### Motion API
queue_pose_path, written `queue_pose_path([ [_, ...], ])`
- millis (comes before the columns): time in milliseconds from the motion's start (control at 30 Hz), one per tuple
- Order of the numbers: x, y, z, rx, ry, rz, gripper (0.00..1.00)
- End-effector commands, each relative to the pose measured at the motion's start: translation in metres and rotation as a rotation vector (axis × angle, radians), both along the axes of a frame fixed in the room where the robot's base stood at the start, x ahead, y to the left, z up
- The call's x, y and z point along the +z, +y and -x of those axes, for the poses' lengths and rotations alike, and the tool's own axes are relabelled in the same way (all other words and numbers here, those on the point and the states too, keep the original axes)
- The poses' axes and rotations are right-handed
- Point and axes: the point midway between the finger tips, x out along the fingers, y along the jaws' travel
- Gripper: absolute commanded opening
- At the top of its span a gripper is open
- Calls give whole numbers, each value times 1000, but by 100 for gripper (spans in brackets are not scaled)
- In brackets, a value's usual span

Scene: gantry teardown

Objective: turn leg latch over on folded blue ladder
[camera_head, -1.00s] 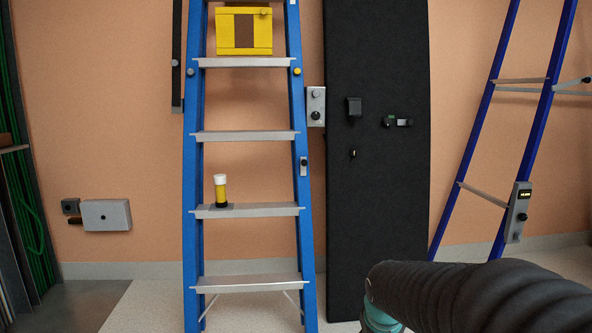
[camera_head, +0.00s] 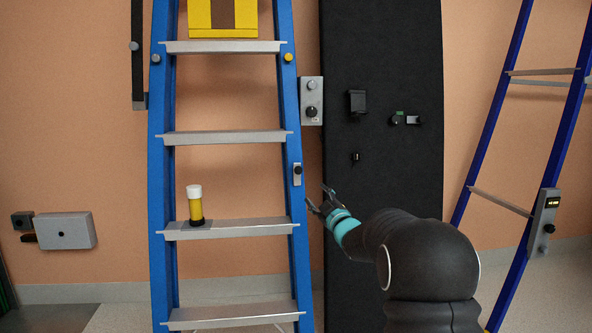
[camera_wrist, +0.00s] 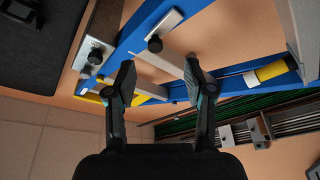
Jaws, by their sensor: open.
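The blue ladder (camera_head: 160,200) stands against the wall left of centre in the head view. A small grey latch plate with a dark knob (camera_head: 297,174) sits on its right rail, just above the lower middle tread; it cannot be told which way it is turned. My gripper (camera_head: 318,199) is open and empty, to the right of that rail and slightly below the plate. In the wrist view, my gripper's fingers (camera_wrist: 160,77) are spread apart. The latch plate (camera_wrist: 168,27) with its black knob shows beyond them on the blue rail, apart from both fingertips.
A grey knob plate (camera_head: 312,101) is beside the rail, higher up. A black panel (camera_head: 385,190) with small fittings stands behind my arm. A yellow cylinder with white top (camera_head: 195,206) stands on a tread. Another dark blue ladder (camera_head: 565,135) with a display unit is at right.

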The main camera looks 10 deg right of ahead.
Motion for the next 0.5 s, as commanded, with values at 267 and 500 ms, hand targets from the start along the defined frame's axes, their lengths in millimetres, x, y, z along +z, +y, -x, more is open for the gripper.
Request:
queue_pose_path([
  [267, 16, 6, -1, 24, -73, 25, 53],
  [500, 26, 18, -35, 28, -72, 24, 53],
])
